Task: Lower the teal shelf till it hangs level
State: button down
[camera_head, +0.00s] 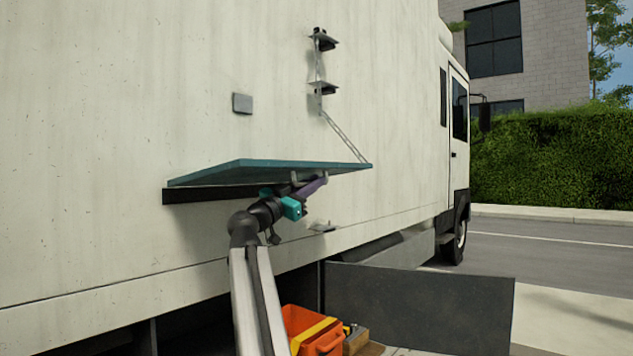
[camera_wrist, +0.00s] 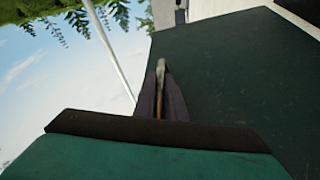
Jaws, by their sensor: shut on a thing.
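The teal shelf (camera_head: 255,173) juts out from the side of the pale truck, looking close to level; I cannot tell whether it is exactly level. In the wrist view the dark underside of the shelf (camera_wrist: 235,70) fills the right, and the handle (camera_wrist: 161,68) stands between my fingers (camera_wrist: 161,98). The fingers hide part of the handle.
A black ledge (camera_head: 205,195) lies along the wall below the shelf. Wall brackets (camera_head: 323,88) sit above it, and a small fitting (camera_head: 322,227) is below. An orange crate (camera_head: 315,325) and a dark panel (camera_head: 420,310) are lower down.

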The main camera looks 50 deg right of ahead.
jog(key=shift+d+f+b, duration=0.1)
jog(key=shift+f+b, duration=0.75)
jog(key=shift+f, duration=1)
jog(key=c, duration=2.1)
grip_release()
jog(key=shift+w, duration=0.1)
jog(key=p+v, duration=0.4)
jog(key=v, duration=0.9)
jog(key=shift+a+f, duration=0.2)
jog(key=shift+a, duration=0.15)
